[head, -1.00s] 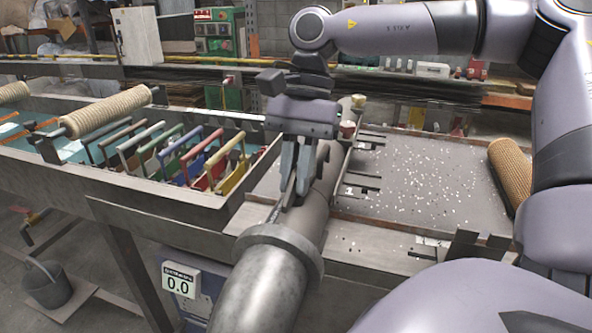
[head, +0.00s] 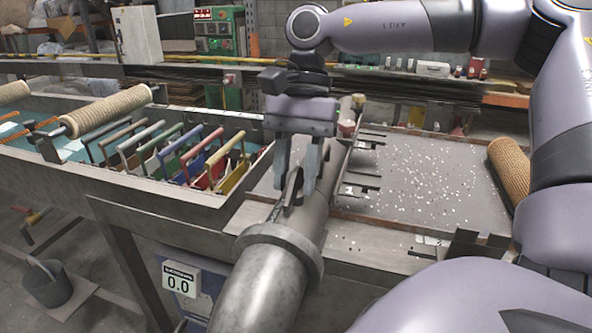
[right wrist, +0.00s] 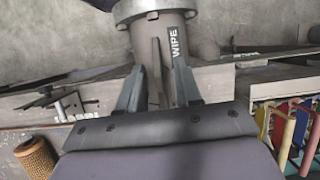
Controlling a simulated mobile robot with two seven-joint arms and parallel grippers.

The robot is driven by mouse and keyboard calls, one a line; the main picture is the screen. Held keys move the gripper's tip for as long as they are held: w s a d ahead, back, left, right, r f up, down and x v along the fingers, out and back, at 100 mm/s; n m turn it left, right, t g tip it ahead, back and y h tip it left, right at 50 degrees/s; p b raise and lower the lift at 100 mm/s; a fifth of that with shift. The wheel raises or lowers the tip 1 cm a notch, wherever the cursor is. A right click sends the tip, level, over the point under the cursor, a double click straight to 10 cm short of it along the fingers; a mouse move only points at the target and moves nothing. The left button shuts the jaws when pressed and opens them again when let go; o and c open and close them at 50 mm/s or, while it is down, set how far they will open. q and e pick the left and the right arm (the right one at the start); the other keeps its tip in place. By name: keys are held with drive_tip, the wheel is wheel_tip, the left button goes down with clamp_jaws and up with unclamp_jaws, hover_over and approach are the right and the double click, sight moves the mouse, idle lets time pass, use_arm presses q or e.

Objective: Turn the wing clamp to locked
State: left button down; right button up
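The clamp's wing (head: 294,186) looks like a small thin dark fin standing on the grey metal pipe (head: 265,285). In the right wrist view the wing (right wrist: 154,74) is a thin upright strip beside a "WIPE" label on the pipe. My right gripper (head: 296,190) is above the pipe, pointing down, with its fingers spread on either side of the wing. In the right wrist view the fingers (right wrist: 159,68) stand apart, with gaps to the wing. The clamp's lower part is partly hidden by the fingers. My left gripper is not in view.
A trough with several coloured handled frames (head: 200,155) and a rope-wound roller (head: 105,108) lies left. A speckled metal tray (head: 430,185) and a woven roll (head: 508,170) lie right. A bucket (head: 47,285) stands on the floor.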

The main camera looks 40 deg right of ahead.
sight(302, 163)
drive_tip(key=v, duration=0.7)
drive_tip(key=shift+r, duration=0.1)
drive_tip(key=shift+s, duration=0.1)
idle(0.5)
